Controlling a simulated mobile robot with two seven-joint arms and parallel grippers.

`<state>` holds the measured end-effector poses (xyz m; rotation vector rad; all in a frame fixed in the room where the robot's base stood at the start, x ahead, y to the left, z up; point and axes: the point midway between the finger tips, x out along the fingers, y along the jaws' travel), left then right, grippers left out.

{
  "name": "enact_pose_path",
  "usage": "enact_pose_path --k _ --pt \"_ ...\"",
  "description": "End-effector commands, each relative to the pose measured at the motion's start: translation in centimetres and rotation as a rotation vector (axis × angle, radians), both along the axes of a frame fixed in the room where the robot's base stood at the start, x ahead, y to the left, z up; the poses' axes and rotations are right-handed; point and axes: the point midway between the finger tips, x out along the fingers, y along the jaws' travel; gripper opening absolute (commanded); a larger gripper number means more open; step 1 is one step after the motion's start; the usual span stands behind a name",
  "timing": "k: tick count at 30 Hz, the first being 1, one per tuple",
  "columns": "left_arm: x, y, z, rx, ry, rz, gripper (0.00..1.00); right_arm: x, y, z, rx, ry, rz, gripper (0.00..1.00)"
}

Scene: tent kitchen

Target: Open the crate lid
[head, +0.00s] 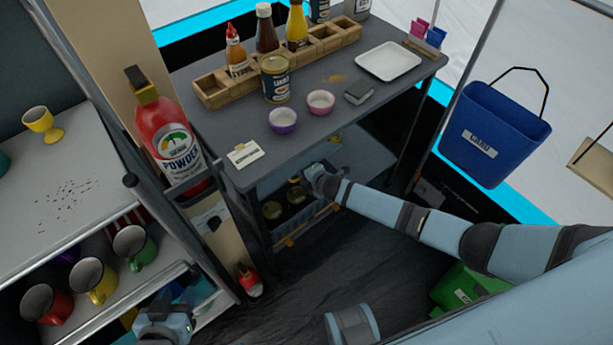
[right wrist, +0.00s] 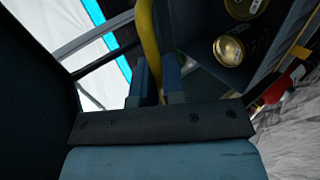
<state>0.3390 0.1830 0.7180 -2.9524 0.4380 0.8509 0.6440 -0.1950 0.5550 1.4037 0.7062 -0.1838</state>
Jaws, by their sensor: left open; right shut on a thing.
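The grey-blue crate (head: 318,222) stands low under the dark table. Dark tins with gold tops show inside it, so its top is at least partly uncovered. In the right wrist view the crate (right wrist: 278,62) is at the upper right with tins in it. My right gripper (head: 316,176) reaches under the table to the crate's upper edge. Its fingers (right wrist: 157,84) are shut on a curved yellow bar (right wrist: 148,38), which looks like the lid's handle. The lid's outline is largely hidden in shadow. My left gripper (head: 178,300) is open at the lower left, away from the crate, by the mug shelf.
The table (head: 330,110) above the crate holds bottles in a wooden rack, a can, two bowls and a white tray. A blue bin (head: 495,135) hangs right. Dark floor (head: 330,270) in front is clear.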

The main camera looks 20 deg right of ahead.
Motion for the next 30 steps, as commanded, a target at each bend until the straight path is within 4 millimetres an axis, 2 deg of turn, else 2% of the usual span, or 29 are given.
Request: enact_pose_path --k 8,9,12,23,26,30 --pt "0.0 0.0 0.0 -0.002 0.001 0.001 0.43 0.1 0.0 0.1 -0.001 -0.002 0.001 0.0" --pt "0.0 0.0 0.0 -0.002 0.001 0.001 0.43 0.1 0.0 0.1 -0.001 -0.002 0.001 0.12" --pt "0.0 0.0 0.0 -0.002 0.001 0.002 0.43 0.1 0.0 0.0 -0.001 -0.002 0.001 0.33" --pt "0.0 -0.1 0.2 -0.003 0.002 0.001 0.43 -0.4 -0.2 0.3 -0.001 0.001 0.001 0.33" --pt "0.0 -0.1 0.7 -0.005 0.005 0.002 0.43 -1.4 -0.6 1.1 -0.002 0.0 0.001 0.33" --pt "0.0 -0.1 1.2 -0.009 0.011 0.005 0.43 -3.8 -1.4 2.8 -0.002 0.001 0.001 0.33"
